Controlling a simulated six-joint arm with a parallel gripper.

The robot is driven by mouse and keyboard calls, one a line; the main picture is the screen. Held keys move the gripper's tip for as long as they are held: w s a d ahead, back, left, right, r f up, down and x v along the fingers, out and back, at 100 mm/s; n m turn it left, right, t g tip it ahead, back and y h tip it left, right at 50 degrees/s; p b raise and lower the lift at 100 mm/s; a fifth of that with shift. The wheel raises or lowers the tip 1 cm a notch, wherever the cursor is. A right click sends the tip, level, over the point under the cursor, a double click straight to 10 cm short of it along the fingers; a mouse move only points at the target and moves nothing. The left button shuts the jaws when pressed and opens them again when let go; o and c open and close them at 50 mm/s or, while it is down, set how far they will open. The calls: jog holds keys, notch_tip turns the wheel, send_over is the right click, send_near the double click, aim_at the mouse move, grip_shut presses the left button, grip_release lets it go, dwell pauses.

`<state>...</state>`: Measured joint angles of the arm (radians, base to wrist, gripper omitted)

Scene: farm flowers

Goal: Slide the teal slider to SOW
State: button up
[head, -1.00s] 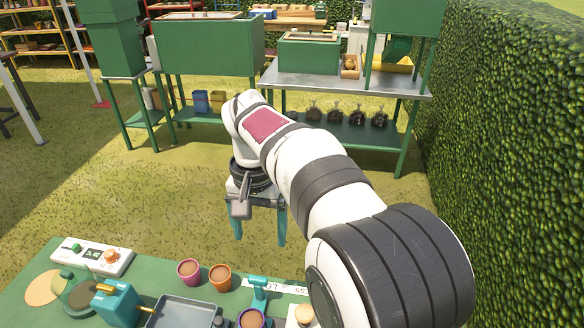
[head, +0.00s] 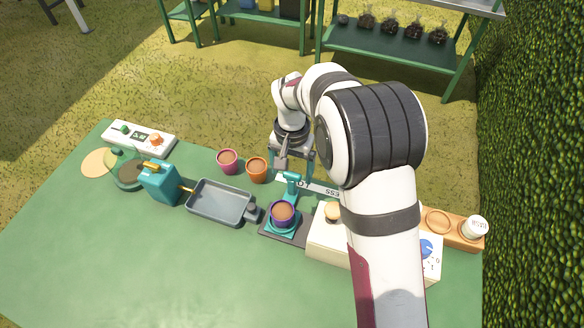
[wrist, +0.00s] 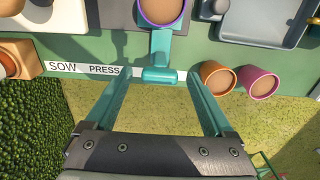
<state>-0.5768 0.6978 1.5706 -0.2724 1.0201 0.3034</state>
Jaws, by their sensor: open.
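The teal slider (head: 291,184) is at the table's far edge, carrying a purple-rimmed pot (head: 282,212) of brown soil. In the wrist view its crossbar handle (wrist: 160,75) is at the right end of the label strip (wrist: 85,69), to the right of PRESS; SOW is at the far left. My gripper (wrist: 157,80) is open, with one teal finger on each side of the handle in the picture. I see no contact, and cannot tell whether the fingertips are down at its height.
An orange pot (head: 257,169) and a magenta pot (head: 228,161) stand left of the slider. A grey tray (head: 222,200) and a teal box (head: 160,184) are further left. A cream unit (head: 328,238) stands right of the slider. The near green tabletop (head: 150,260) is clear.

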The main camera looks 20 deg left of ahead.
grip_shut()
dwell(0.3)
jog(key=d, duration=2)
jog(key=shift+d, duration=0.3)
grip_release()
jog(key=shift+r, duration=0.1)
